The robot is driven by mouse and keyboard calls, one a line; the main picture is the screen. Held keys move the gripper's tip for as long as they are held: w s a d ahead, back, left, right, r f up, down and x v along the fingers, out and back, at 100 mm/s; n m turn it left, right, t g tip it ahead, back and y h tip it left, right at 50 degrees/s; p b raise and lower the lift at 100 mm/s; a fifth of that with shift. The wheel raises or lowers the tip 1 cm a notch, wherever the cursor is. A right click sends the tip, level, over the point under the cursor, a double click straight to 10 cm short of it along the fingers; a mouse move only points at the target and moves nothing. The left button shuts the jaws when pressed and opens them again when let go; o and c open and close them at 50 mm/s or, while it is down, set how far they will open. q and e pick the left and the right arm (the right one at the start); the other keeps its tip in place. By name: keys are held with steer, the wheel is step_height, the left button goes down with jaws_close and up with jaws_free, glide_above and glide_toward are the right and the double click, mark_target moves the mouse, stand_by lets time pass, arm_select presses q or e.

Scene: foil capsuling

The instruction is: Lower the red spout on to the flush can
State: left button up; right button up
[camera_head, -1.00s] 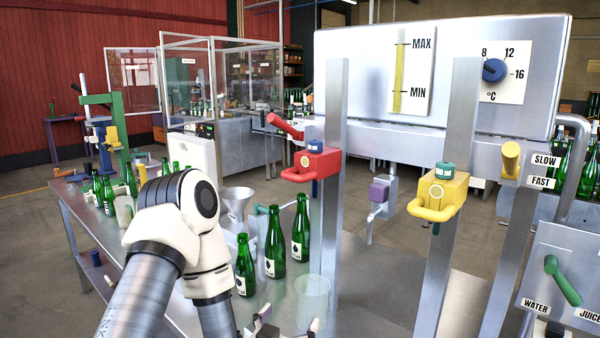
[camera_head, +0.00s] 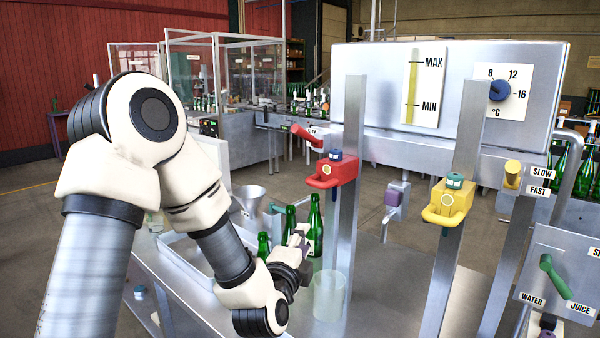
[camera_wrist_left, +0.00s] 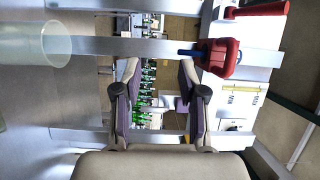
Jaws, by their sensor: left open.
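The red spout (camera_head: 330,173) sits high on a grey upright post, with a blue part on it and a red lever above. It also shows at the upper right of the left wrist view (camera_wrist_left: 220,60). The flush can, a clear, pale cylinder (camera_head: 331,297), stands on the bench below the spout, well apart from it. It shows at the upper left of the left wrist view (camera_wrist_left: 35,45). My left gripper (camera_head: 300,240) is open and empty, below and left of the spout and above the can's height. Its two fingers (camera_wrist_left: 158,72) spread apart in the wrist view. My right gripper is out of view.
Green bottles (camera_head: 315,225) stand close behind my left gripper. A yellow spout (camera_head: 449,202) is on another post to the right. A funnel (camera_head: 248,198) is behind my left arm. The bench (camera_head: 385,285) right of the can is clear.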

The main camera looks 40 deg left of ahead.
arm_select(q)
steer(key=t, duration=0.2)
glide_toward(315, 180)
steer(key=x, duration=0.2)
steer(key=p+x, duration=0.1)
steer(key=x, duration=0.1)
steer(key=p+x, duration=0.1)
steer(key=x, duration=0.1)
steer(key=shift+w+f, duration=0.1)
steer(key=shift+f, duration=0.3)
steer(key=p+x, duration=0.1)
steer(key=x, duration=0.1)
steer(key=shift+w+a+r+p, duration=0.2)
steer(key=shift+w+p, duration=0.05)
steer(key=shift+p, duration=0.15)
steer(key=shift+w+a+r, duration=0.1)
steer(key=shift+w+a, duration=0.05)
steer(key=shift+w, duration=0.55)
jaws_close()
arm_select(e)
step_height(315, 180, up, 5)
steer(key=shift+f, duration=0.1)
